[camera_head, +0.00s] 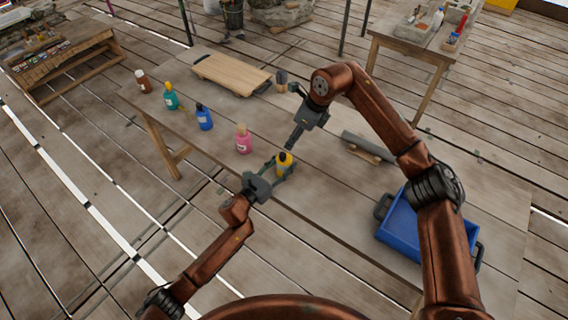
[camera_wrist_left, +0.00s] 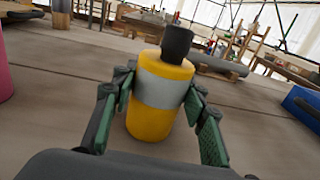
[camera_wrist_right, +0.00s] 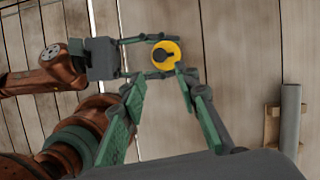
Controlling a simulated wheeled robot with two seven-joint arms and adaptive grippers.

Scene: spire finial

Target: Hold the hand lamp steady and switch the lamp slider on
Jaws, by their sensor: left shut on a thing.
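A yellow bottle-shaped thing (camera_head: 285,167) with a pale band and black top stands upright at the table's near edge. My left gripper (camera_head: 277,168) is shut on its sides; the left wrist view shows the yellow thing (camera_wrist_left: 160,115) between the green fingers. My right gripper (camera_head: 291,147) is above it, apart from it; the right wrist view shows its fingers spread and empty, with the yellow thing (camera_wrist_right: 165,54) beyond their tips. A grey cylinder (camera_head: 368,146) lies by a wooden rest to the right. I cannot identify a hand lamp or slider for certain.
Pink (camera_head: 244,141), blue (camera_head: 204,118), teal (camera_head: 171,98) and brown (camera_head: 144,83) bottles stand along the table's left edge. A wooden board (camera_head: 232,74) lies at the back. A blue crate (camera_head: 405,232) stands at the right. The tabletop between is mostly clear.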

